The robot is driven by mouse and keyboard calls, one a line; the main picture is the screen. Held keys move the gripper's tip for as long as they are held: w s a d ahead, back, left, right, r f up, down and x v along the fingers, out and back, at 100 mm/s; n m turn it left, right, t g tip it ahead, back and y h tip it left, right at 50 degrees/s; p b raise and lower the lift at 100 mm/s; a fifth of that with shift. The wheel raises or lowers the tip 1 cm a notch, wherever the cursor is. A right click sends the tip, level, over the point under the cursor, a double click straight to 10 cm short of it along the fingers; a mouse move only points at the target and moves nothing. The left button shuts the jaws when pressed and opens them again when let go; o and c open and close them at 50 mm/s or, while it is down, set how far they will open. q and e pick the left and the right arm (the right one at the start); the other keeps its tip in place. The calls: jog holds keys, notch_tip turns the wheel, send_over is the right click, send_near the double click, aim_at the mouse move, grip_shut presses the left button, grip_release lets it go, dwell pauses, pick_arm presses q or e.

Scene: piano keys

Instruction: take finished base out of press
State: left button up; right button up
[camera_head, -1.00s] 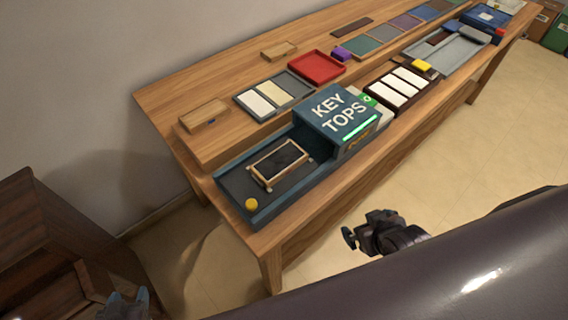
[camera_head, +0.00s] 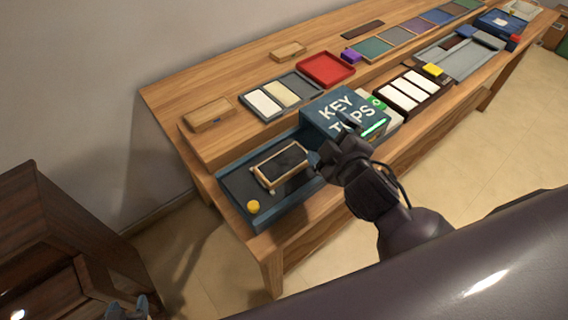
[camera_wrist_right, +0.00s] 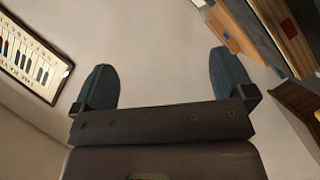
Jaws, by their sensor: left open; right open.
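A base with a light wooden frame and dark centre (camera_head: 282,165) lies in the tray, outside the box.
A yellow knob (camera_head: 253,207) is at the tray's near end. A wooden block (camera_head: 208,114), a tray with pale slabs (camera_head: 281,88) and a red tray (camera_head: 325,68) stand behind. A dark wooden cabinet (camera_head: 60,235) is at left. The right wrist view shows a wall chart (camera_wrist_right: 32,55).

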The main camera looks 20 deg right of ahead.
jog(key=w+a+r+n+t+y, duration=0.45)
jog(key=a+r+n+y, duration=0.4)
jog(key=n, duration=0.25)
jog(key=a+r+n+g+y, duration=0.2)
jog(key=a+n+g+y, duration=0.4)
jog(key=n, duration=0.4)
jog(key=n+g+h, duration=1)
jog(key=n+g, duration=0.5)
jog(key=n, duration=1.1)
send_near(285, 161)
jog(key=x, duration=0.9)
jog(key=shift+a+f, duration=0.1)
jog(key=shift+f, duration=0.15)
jog(key=shift+c, duration=0.2)
